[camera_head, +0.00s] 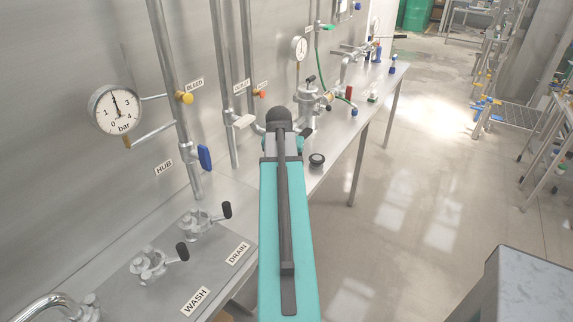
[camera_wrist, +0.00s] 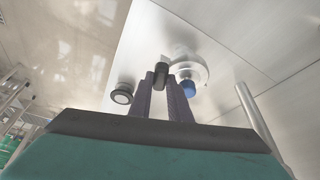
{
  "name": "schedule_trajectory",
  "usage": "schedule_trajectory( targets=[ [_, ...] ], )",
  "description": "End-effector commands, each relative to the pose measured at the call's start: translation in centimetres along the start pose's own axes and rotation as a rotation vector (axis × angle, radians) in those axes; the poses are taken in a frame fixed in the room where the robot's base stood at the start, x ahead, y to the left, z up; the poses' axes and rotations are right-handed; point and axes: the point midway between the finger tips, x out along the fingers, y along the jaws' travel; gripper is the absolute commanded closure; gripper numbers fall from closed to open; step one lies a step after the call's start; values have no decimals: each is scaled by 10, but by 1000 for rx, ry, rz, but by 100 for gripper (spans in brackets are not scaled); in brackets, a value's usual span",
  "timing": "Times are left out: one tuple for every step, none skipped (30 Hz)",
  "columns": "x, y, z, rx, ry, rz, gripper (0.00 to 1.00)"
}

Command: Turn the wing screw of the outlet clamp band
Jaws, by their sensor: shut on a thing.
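In the wrist view my gripper (camera_wrist: 162,94) has its two dark purple fingers closed around a black grip, which I take to be the wing screw (camera_wrist: 160,74). It lies at the edge of a round pale steel fitting, apparently the outlet clamp band (camera_wrist: 196,66). A blue knob (camera_wrist: 188,88) sits beside the right finger. In the head view my teal arm covers the gripper and the wing screw, so the grip shows only in the wrist view. The exact shape of the clamp is partly hidden by the fingers.
A round black knob (camera_head: 317,160) stands on the bench right of my arm, with a steel fitting (camera_head: 308,98) behind. Two black-handled clamps (camera_head: 150,264) sit near the WASH and DRAIN labels. A gauge (camera_head: 115,109) and vertical pipes line the wall.

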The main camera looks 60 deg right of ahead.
Motion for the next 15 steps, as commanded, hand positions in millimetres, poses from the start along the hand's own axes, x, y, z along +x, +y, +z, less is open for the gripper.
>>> schedule_trajectory(
  targets=[
    [0, -2, -1, 31, 1, 13, 100],
    [0, -2, -1, 52, 1, 22, 100],
    [0, -2, -1, 80, 1, 34, 100],
    [0, -2, -1, 100, 1, 42, 100],
    [0, -2, -1, 120, 0, 51, 100],
    [0, -2, -1, 146, 0, 61, 100],
    [1, -2, -1, 165, 0, 68, 100],
    [1, -2, -1, 183, 1, 76, 100],
    [1, -2, -1, 205, 1, 85, 100],
    [0, -3, -1, 219, 1, 91, 100],
    [0, -3, -1, 234, 0, 97, 100],
    [0, -3, -1, 252, 0, 104, 100],
    [0, -3, -1, 264, 0, 110, 100],
    [0, -3, -1, 275, 0, 114, 100],
    [0, -3, -1, 288, 0, 119, 100]
  ],
)
